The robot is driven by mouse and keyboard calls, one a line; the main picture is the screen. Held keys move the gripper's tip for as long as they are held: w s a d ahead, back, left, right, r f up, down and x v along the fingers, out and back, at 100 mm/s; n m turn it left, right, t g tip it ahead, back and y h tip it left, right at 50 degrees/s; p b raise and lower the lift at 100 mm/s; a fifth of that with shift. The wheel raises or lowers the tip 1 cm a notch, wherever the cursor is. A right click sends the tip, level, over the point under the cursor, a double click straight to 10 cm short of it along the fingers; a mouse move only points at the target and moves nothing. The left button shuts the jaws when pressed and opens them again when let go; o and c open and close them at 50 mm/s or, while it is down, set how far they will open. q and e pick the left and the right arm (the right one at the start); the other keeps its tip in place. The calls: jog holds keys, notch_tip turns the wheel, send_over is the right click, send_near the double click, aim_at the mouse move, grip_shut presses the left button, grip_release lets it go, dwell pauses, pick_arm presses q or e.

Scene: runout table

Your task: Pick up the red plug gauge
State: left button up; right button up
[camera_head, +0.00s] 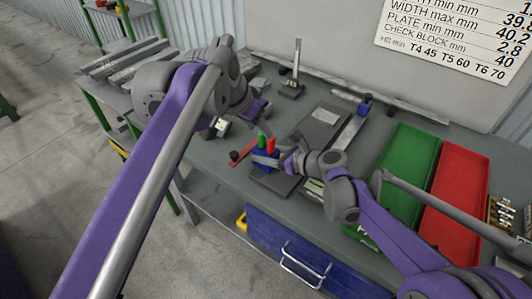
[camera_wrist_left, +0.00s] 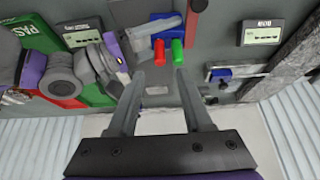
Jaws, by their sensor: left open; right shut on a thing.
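The red plug gauge (camera_head: 271,146) stands beside a green one (camera_head: 261,140) in a blue block (camera_head: 262,166) on the bench. In the left wrist view the red gauge (camera_wrist_left: 159,50) and the green gauge (camera_wrist_left: 178,50) lie just beyond my fingertips. My left gripper (camera_head: 262,113) is open and empty above and behind them; its two fingers (camera_wrist_left: 160,72) show apart in the wrist view. My right gripper (camera_head: 275,159) is at the blue block and appears shut on it, close beside the red gauge. Its exact contact is partly hidden.
A red bar with a black knob (camera_head: 242,157) lies left of the block. A grey plate (camera_head: 319,122) and an upright stand (camera_head: 294,78) are behind. The green tray (camera_head: 405,165) and red tray (camera_head: 455,185) are at right. My right arm crosses the bench front.

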aim_at(270, 144)
grip_shut()
pick_arm(q)
jog(key=shift+w+f, duration=0.15)
jog(key=shift+c, duration=1.4)
jog(key=w+f+n+t, duration=0.1)
jog(key=w+f+t, duration=0.1)
jog(key=w+d+f+n+t, duration=0.1)
jog(key=f+t, duration=0.1)
jog(key=shift+w+f+t, duration=0.15)
jog(key=shift+w+t, duration=0.25)
jog(key=shift+d+f+n+t+h, duration=0.1)
jog(key=shift+f+n+t+h, duration=0.25)
jog(key=shift+t, duration=0.45)
jog(key=s+a+f+t+h, duration=0.1)
jog(key=s+f+t+h, duration=0.15)
jog(key=s+t, duration=0.55)
jog(key=shift+n+g+y, duration=0.25)
jog(key=shift+g+y, duration=0.25)
jog(key=shift+g, duration=0.4)
jog(key=w, duration=0.1)
jog(key=w+d, duration=0.1)
jog(key=w+f, duration=0.1)
jog(key=shift+w+d, duration=0.25)
jog(key=shift+d, duration=0.05)
jog(key=shift+f+x, duration=0.2)
jog(key=shift+x, duration=1.15)
jog(key=shift+f+x, duration=0.15)
jog(key=shift+x, duration=1.25)
